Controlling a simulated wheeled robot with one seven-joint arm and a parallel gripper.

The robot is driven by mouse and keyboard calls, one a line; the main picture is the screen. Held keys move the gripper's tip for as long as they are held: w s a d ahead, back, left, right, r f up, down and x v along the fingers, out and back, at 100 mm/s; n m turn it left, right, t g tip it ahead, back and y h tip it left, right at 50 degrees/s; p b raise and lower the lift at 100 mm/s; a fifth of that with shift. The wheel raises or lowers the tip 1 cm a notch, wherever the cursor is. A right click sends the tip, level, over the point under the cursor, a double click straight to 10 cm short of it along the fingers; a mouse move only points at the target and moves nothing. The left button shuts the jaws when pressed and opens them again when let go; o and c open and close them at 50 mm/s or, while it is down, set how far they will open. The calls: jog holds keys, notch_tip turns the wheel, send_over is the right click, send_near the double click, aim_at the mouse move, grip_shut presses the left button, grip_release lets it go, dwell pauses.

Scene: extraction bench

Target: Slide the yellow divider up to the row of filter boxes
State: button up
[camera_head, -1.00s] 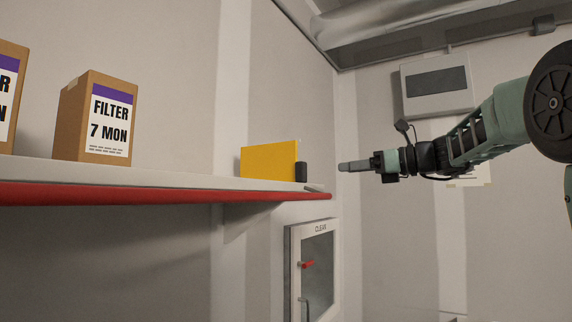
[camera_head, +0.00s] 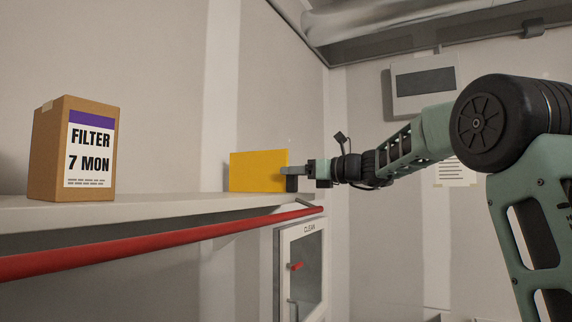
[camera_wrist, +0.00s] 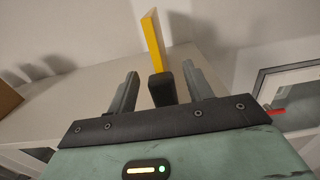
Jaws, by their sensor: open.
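The yellow divider (camera_head: 258,171) stands upright on the shelf (camera_head: 170,205) near its right end. It has a dark block (camera_wrist: 161,88) at its near edge, which the wrist view shows between my fingers. My gripper (camera_head: 288,172) is at the divider's right end, with its two fingers (camera_wrist: 160,88) spread on either side of the block. Gaps show between the fingers and the block. A brown filter box (camera_head: 72,150) labelled "FILTER 7 MON" stands on the shelf at the left, well apart from the divider. A box edge (camera_wrist: 8,98) shows at the left of the wrist view.
The shelf between the box and the divider is clear. A red rail (camera_head: 160,239) runs along the shelf's front. A white cabinet marked "CLEAN" (camera_head: 302,262) is below its right end. A wall stands close behind the shelf.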

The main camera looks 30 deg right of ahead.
aim_at(261, 171)
jog(key=shift+p+x, duration=0.45)
jog(key=shift+x, duration=1.2)
